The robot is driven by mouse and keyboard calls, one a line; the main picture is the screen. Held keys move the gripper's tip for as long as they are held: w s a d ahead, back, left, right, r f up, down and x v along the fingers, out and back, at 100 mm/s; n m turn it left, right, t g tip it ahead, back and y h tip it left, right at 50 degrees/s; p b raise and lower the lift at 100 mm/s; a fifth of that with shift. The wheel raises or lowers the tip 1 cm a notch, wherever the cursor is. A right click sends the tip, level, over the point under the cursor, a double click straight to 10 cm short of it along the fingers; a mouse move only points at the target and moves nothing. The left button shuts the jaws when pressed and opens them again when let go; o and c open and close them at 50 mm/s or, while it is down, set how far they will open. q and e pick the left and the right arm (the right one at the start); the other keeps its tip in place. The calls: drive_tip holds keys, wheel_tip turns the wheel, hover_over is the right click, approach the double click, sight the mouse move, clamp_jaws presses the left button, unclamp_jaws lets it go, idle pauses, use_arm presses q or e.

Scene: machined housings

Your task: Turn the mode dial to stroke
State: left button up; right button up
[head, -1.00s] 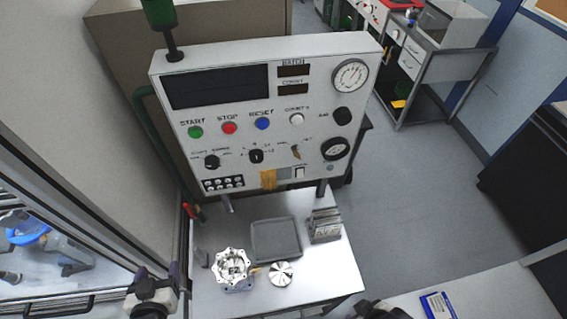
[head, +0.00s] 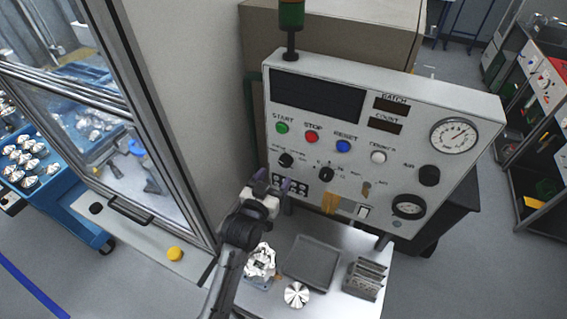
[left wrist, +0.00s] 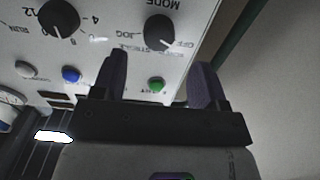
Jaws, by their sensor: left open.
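The mode dial (head: 286,160) is a black knob at the lower left of the white control panel (head: 312,133). In the left wrist view the mode dial (left wrist: 159,31) appears upside down, with OFF, JOG and STROKE lettering around it. Its pale pointer mark appears turned toward OFF. My left gripper (head: 272,186) is in front of the panel, just below and left of the dial. In the left wrist view my left gripper (left wrist: 160,82) is open and empty, its fingers apart from the dial. My right gripper is out of view.
A second dial (head: 326,174) sits right of the mode dial, with the green start button (head: 282,128) and other buttons above. Below are a grey tray (head: 312,262), a machined housing (head: 260,262) and a round metal part (head: 297,294). A glazed machine enclosure stands left.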

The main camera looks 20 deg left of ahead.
sight(284, 164)
use_arm(q)
drive_tip(key=w, duration=0.4)
drive_tip(key=shift+d+p, duration=0.15)
drive_tip(key=shift+p, duration=0.15)
drive_tip(key=shift+w+d, duration=0.1)
drive_tip(key=shift+w, duration=0.8)
drive_tip(key=shift+c, duration=0.4)
drive_tip(key=c, duration=0.9)
drive_tip(key=shift+o, duration=0.2)
